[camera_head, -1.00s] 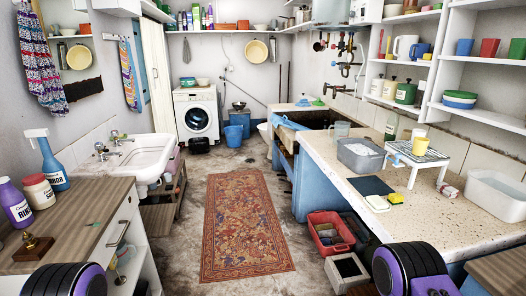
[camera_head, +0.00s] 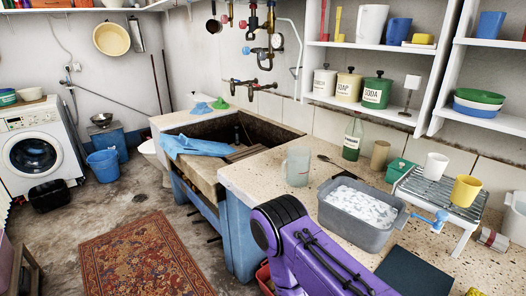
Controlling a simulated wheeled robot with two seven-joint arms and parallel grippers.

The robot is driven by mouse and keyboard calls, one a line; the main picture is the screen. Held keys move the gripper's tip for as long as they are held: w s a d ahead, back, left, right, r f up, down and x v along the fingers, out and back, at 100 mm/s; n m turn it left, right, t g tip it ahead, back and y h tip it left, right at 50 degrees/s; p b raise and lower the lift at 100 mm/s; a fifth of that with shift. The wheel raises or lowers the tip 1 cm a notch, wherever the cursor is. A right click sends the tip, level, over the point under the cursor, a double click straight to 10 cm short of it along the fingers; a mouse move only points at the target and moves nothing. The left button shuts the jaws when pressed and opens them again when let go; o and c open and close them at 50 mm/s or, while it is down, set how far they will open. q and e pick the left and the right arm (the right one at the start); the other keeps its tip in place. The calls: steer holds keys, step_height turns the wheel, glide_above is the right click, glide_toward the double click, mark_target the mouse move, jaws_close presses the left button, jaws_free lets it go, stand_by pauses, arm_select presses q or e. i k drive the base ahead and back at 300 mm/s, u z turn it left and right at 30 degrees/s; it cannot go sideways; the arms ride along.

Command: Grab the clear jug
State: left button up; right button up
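The clear jug (camera_head: 298,166) is a translucent, slightly greyish vessel with a handle. It stands upright on the speckled stone counter (camera_head: 262,176), near the right end of the sunken trough. Nothing touches it. A purple and black link of my own arm shows in front of the counter, below the jug in the picture and apart from it. Neither of my grippers is in view.
A grey basin of suds (camera_head: 352,236) stands right of the jug. A green bottle (camera_head: 352,140) and a spoon (camera_head: 327,159) are behind it. A blue cloth (camera_head: 194,146) hangs over the trough edge. A small rack (camera_head: 440,193) holds two cups.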

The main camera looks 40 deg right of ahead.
mark_target(294, 169)
steer(key=i, duration=2.4)
steer(key=z, duration=3.9)
